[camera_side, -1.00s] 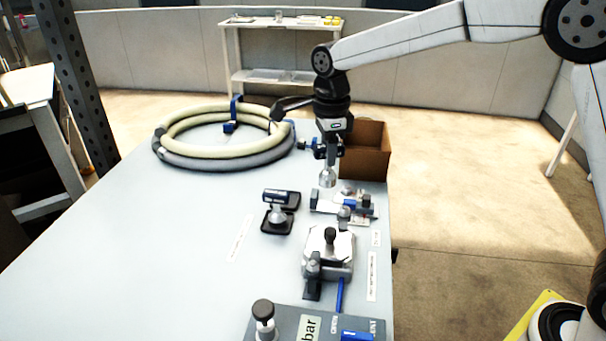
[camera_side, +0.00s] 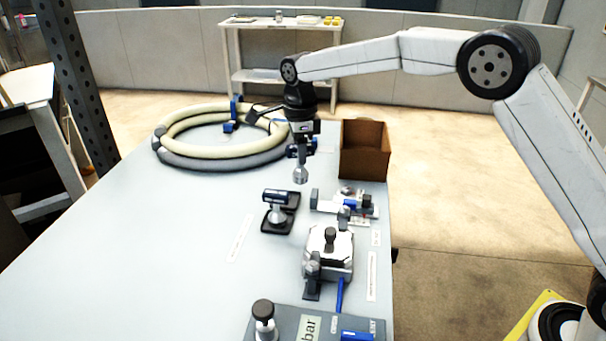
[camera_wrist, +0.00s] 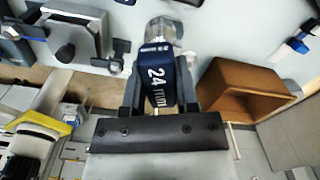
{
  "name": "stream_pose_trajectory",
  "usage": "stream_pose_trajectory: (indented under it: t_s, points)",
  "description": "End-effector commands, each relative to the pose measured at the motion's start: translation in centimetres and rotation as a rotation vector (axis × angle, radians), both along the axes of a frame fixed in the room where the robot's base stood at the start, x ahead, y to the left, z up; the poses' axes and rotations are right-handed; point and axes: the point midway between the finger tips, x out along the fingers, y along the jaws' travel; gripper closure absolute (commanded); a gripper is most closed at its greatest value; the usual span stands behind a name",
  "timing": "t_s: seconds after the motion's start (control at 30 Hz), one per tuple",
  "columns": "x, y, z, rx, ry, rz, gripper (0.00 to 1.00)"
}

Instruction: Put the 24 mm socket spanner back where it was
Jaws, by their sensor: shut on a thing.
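The 24 mm socket spanner has a blue handle (camera_wrist: 158,75) marked "24 mm" and a shiny metal socket (camera_wrist: 161,30). My gripper (camera_side: 301,149) is shut on the handle, with one dark finger on each side in the wrist view. In the side view the socket (camera_side: 301,175) points down, above the table and apart from it. A black stand (camera_side: 277,226) with a similar blue-topped tool (camera_side: 276,197) is on the table, just below and left of the held socket in the picture. The label on that tool is too small to read.
A brown open box (camera_side: 364,152) is at the table's right edge. A coiled hose (camera_side: 176,156) lies behind on the left. A small clamp fixture (camera_side: 327,202) and a grey metal device (camera_side: 328,262) stand on the right. The table's left part (camera_side: 150,250) is clear.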

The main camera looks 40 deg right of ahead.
Motion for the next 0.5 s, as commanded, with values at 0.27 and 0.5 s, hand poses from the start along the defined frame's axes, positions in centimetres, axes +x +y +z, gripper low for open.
stream_pose_trajectory:
  t_s: [0.27,0.5]
  points:
    - [2.4,0.3,-2.3,0.000,0.001,0.000,1.00]
    - [4.1,0.6,-4.4,0.000,0.000,0.000,1.00]
